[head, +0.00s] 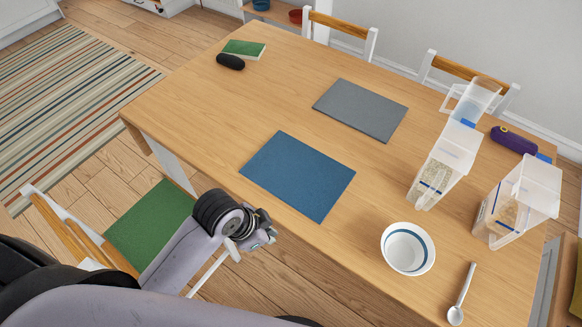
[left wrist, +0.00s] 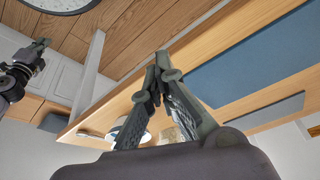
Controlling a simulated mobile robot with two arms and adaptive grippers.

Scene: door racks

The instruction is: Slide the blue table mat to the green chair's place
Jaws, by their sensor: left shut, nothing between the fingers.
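The blue table mat (head: 297,175) lies flat on the wooden table, close to its near long edge; it also shows in the left wrist view (left wrist: 258,58). The green chair (head: 152,222), with a green seat and a white and wood frame, stands at the near edge, left of the mat and partly hidden by my left arm. My left gripper (head: 268,232) is just off the table's near edge, below the mat and apart from it. In the left wrist view its fingers (left wrist: 160,62) are shut and empty. My right gripper (left wrist: 40,45) shows small at the left of that view.
A grey mat (head: 360,110) lies beyond the blue one. A green book (head: 244,48) and black case (head: 230,62) lie at the far left. A bowl (head: 407,249), spoon (head: 461,296) and clear containers (head: 519,203) stand right. The tabletop left of the blue mat is clear.

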